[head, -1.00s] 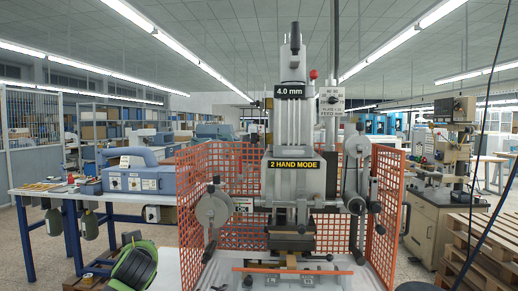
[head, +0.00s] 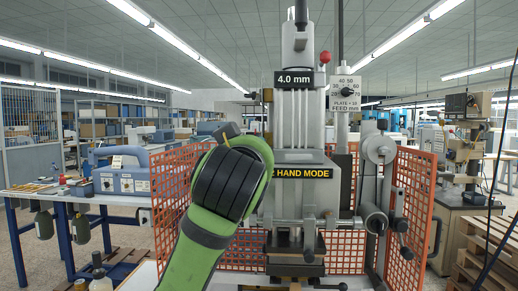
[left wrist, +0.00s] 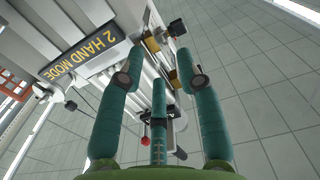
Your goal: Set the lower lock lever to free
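The stamping press (head: 300,120) stands at the centre of the head view, with a "2 HAND MODE" panel (head: 300,172). My left arm (head: 230,185) is in front of its left side, and its wrist hides my fingers there. Brass-coloured fittings (left wrist: 171,76) and a black knob (left wrist: 178,28) on the press show around the fingertips. I cannot tell which one is the lower lock lever, or whether a finger touches it. A dark knob (head: 250,95) sticks out left of the column. My right gripper is out of view.
Orange mesh guards (head: 415,200) stand around the press. A bench with a blue-grey machine (head: 130,180) is at the left. A drill-like machine (head: 463,135) and wooden pallets (head: 490,245) are at the right. A red ball knob (head: 326,57) tops the press's right side.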

